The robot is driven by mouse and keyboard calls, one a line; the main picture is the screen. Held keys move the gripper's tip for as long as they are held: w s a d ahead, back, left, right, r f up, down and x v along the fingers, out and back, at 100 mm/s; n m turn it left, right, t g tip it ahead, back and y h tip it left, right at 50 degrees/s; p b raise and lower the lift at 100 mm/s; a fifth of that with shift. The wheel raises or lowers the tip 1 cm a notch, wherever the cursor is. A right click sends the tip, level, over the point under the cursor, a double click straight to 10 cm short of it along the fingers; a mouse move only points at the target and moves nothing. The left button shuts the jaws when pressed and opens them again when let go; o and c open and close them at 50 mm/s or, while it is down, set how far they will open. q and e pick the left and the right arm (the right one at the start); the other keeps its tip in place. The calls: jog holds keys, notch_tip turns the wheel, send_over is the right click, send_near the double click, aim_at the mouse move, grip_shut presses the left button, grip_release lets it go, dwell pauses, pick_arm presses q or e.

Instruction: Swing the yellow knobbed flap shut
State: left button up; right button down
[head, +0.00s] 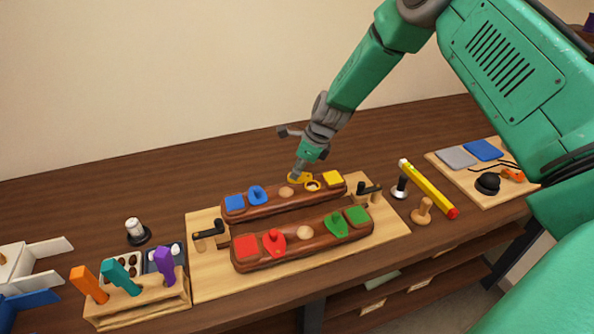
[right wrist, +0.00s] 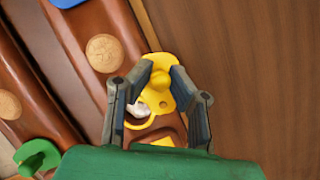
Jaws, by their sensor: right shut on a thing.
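The yellow flap (head: 299,178) is on the far brown saddle-like bar (head: 275,203), toward its right end. It also shows in the right wrist view (right wrist: 178,60) with a round knob (right wrist: 159,80). Beside it is a yellow-rimmed opening (head: 313,186), with something whitish in it (right wrist: 137,109). The flap stands off to one side and leaves at least part of the opening uncovered. My right gripper (head: 297,173) comes down from above and is shut on the flap's knob, its two fingers (right wrist: 159,92) on either side. My left gripper is not in view.
The near brown bar (head: 303,246) carries red and green pieces. Black-handled clamps (head: 208,233) stand at both ends of the board (head: 212,277). A tool rack (head: 140,307) is at front left. Bare table lies behind the bars.

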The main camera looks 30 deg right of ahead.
jog(key=shift+w+d+r, duration=0.15)
jog(key=shift+w+d, duration=0.05)
jog(key=shift+d, duration=0.05)
jog(key=shift+a+r+n, duration=0.1)
jog(key=shift+a+n, duration=0.2)
jog(key=shift+a, duration=0.1)
jog(key=shift+s+d+n, duration=0.1)
jog(key=shift+s+n, duration=0.1)
jog(key=shift+n, duration=0.4)
jog(key=shift+s+n+g+y, duration=0.1)
jog(key=shift+n+g+y, duration=0.2)
jog(key=shift+n, duration=0.1)
jog(key=shift+s, duration=0.15)
dwell(0.4)
